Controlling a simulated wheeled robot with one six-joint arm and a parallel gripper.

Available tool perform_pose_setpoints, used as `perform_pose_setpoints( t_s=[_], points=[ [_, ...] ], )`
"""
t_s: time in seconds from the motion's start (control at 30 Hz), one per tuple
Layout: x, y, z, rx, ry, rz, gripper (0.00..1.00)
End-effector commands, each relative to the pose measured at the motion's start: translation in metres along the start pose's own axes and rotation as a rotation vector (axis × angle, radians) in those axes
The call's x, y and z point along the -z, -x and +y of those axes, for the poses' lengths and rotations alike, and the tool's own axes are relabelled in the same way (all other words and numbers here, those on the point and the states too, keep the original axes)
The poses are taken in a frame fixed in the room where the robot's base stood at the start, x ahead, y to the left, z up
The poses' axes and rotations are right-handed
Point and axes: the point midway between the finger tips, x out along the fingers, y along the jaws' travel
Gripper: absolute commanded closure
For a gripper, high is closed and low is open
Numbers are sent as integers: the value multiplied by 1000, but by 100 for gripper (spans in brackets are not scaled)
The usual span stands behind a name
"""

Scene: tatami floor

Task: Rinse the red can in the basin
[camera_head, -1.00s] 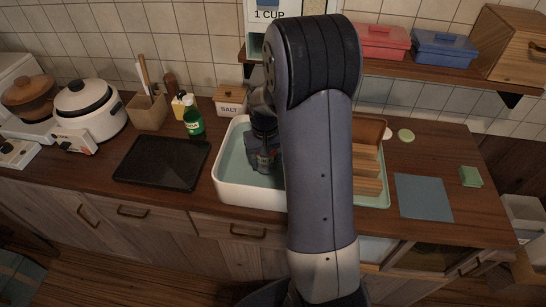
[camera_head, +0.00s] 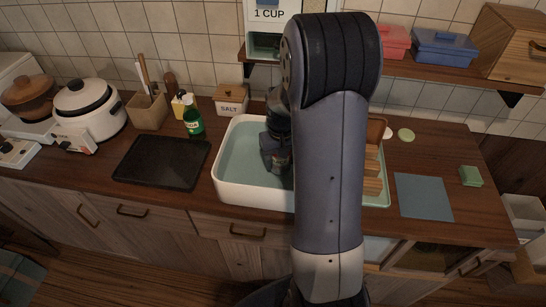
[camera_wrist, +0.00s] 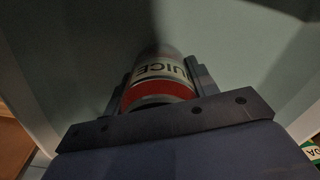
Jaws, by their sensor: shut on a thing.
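The red can (camera_wrist: 158,82), with a white band lettered "JUICE", sits between the two fingers of my gripper (camera_wrist: 158,75) in the wrist view. My gripper is shut on it. The white basin (camera_head: 250,194) with a pale green inside stands on the counter. In the head view my gripper (camera_head: 277,165) is down inside the basin, and the can is hidden there. In the wrist view the pale basin wall surrounds the can. I cannot tell whether the can touches the basin floor.
A black board (camera_head: 160,162) lies left of the basin, with a green bottle (camera_head: 193,122) and a salt box (camera_head: 230,99) behind. A rack (camera_head: 377,190) stands close on the right, partly behind my arm. A blue mat (camera_head: 423,197) and green sponge (camera_head: 470,176) lie farther right.

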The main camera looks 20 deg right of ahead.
Motion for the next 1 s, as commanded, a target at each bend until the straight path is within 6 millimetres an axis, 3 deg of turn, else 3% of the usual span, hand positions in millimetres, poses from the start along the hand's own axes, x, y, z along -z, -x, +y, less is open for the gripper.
perform_pose_setpoints(
  t_s=[0.43, 1.0],
  points=[
    [0, 0, 0, 0, 2, 0, 66],
    [20, 0, -40, 0, 2, 0, 66]
  ],
)
